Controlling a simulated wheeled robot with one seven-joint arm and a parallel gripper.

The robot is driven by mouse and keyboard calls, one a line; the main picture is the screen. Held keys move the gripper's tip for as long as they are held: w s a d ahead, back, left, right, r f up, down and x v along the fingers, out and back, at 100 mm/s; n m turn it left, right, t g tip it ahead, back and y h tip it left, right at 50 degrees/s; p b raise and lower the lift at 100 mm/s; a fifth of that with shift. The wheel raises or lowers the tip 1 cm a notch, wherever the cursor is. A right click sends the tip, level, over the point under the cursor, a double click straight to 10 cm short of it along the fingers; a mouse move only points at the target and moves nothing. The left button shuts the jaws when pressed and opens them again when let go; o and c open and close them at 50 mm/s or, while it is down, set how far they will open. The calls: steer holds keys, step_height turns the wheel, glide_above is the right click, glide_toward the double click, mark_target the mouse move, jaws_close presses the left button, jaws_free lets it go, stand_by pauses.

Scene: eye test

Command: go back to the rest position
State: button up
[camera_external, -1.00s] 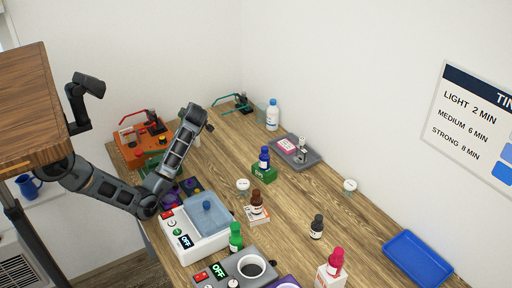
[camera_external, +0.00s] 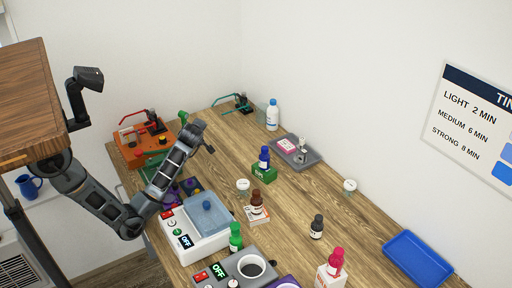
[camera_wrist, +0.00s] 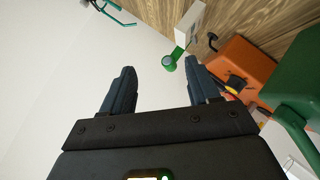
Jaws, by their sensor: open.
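My dark arm reaches from the left over the near left part of the wooden bench (camera_external: 290,210). My gripper (camera_external: 210,140) is raised above the bench, to the right of the orange device (camera_external: 128,157). In the wrist view, my gripper (camera_wrist: 160,68) has its two dark fingers well apart, with nothing held between them. A green object (camera_wrist: 170,62) with a white block beside it shows beyond the fingertips. How far it is from them I cannot tell.
Below the arm stands a white water bath (camera_external: 180,238) reading OFF. Bottles, a grey tray (camera_external: 312,158) and a blue tray (camera_external: 416,258) stand to the right. A green-framed device (camera_wrist: 295,95) shows close at the wrist view's right. A wooden board (camera_external: 30,100) is at upper left.

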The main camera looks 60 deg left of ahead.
steer(key=s+d+m+t+h+p, duration=0.2)
steer(key=s+d+m+t+h, duration=0.3)
steer(key=d, duration=0.5)
steer(key=s+d+m+t+h+p, duration=0.1)
steer(key=s+d+m+t+h, duration=0.15)
steer(key=s+d+m, duration=0.5)
steer(key=s+d+f+m+b, duration=0.1)
steer(key=s+f, duration=0.1)
steer(key=s, duration=0.3)
steer(key=s+d+f+m+t+h+b, duration=0.1)
steer(key=s+f+m, duration=0.1)
steer(key=s, duration=0.4)
steer(key=s+d+f+m+h+b, duration=0.1)
steer(key=s+d+f+m, duration=0.1)
steer(key=s, duration=0.3)
steer(key=shift+s+f+m+h, duration=0.25)
steer(key=shift+s+f, duration=0.1)
steer(key=shift+s, duration=0.05)
steer(key=s+d+m+b, duration=0.1)
steer(key=s+m, duration=0.1)
steer(key=s, duration=0.3)
steer(key=s+d+f+m+b, duration=0.1)
steer(key=s+m, duration=0.1)
steer(key=s, duration=0.3)
steer(key=shift+m+h+b, duration=0.3)
steer(key=shift+s, duration=0.1)
